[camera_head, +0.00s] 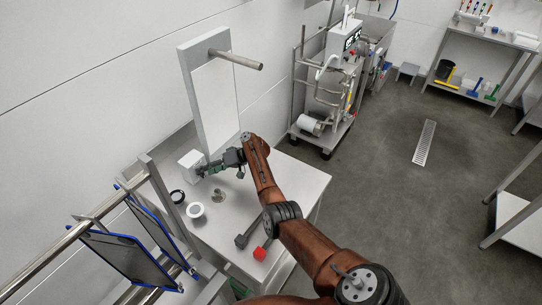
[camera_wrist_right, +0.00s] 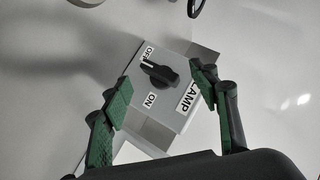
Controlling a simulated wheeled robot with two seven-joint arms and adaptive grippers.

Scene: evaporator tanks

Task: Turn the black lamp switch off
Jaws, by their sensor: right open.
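The lamp switch is a grey box (camera_head: 189,160) on the white table, left of my right gripper in the head view. In the right wrist view the box (camera_wrist_right: 178,112) carries a black knob (camera_wrist_right: 160,74) with OFF, ON and LAMP labels. One end of the knob lies close to the OFF label (camera_wrist_right: 147,53); the ON label (camera_wrist_right: 150,99) is on its other side. My right gripper (camera_head: 205,170) is open, its green-padded fingers (camera_wrist_right: 158,72) on either side of the knob. I cannot tell if they touch the box. My left gripper is not in view.
A panel (camera_head: 214,100) with a rod stands behind the box. A white round piece (camera_head: 195,210), a black ring (camera_head: 177,196), a metal fitting (camera_head: 219,195) and a red-ended tool (camera_head: 259,253) lie on the table (camera_head: 291,180). Blue-edged plates (camera_head: 118,252) hang at left.

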